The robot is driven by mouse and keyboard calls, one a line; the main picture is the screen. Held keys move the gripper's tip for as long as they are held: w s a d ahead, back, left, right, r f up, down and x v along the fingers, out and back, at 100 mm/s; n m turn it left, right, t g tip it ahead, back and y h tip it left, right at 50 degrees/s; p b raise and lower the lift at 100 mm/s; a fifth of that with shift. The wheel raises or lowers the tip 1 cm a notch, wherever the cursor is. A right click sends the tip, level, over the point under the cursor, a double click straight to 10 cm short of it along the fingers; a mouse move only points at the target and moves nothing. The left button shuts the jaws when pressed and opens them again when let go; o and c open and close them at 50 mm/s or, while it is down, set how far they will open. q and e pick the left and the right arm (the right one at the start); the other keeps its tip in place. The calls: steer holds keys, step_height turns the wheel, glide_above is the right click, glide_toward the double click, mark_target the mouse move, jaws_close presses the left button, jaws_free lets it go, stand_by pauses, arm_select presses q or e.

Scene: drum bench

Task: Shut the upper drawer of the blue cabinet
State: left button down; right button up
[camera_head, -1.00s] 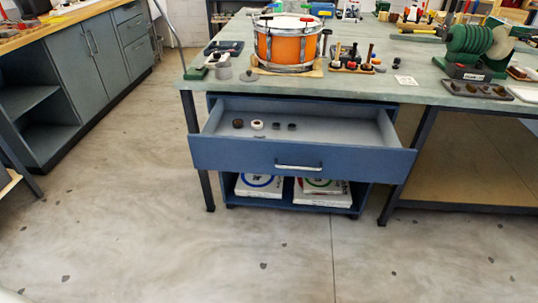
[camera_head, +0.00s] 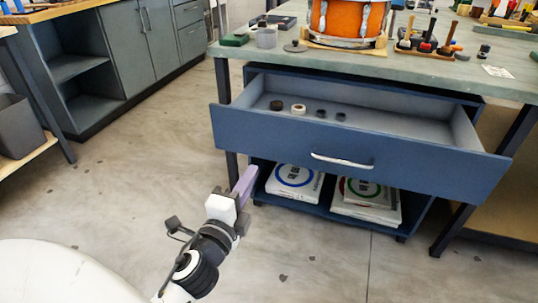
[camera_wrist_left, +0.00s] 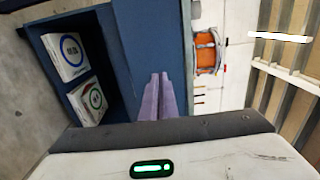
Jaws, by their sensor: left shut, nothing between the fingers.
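The blue cabinet (camera_head: 420,212) stands under the bench. Its upper drawer (camera_head: 270,140) is pulled well out, with a silver bar handle (camera_head: 342,161) on its front. Several small round items lie in the drawer. My left gripper (camera_head: 246,183) is shut and empty, in front of the cabinet, lower than the drawer front and left of the handle. In the left wrist view its purple fingers (camera_wrist_left: 158,97) are together and overlap the blue drawer front (camera_wrist_left: 155,45); I cannot tell whether they touch it. My right gripper is not in view.
The bench top (camera_head: 420,65) carries an orange drum (camera_head: 345,18) and several tools. Boxes (camera_head: 295,182) lie on the open shelf below the drawer. A grey cabinet (camera_head: 120,50) stands at the left. The floor before the drawer is clear.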

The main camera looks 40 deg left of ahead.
mark_target(273, 135)
arm_select(q)
steer(key=x, duration=1.4)
steer(key=shift+s+b, duration=0.1)
steer(key=shift+b, duration=0.25)
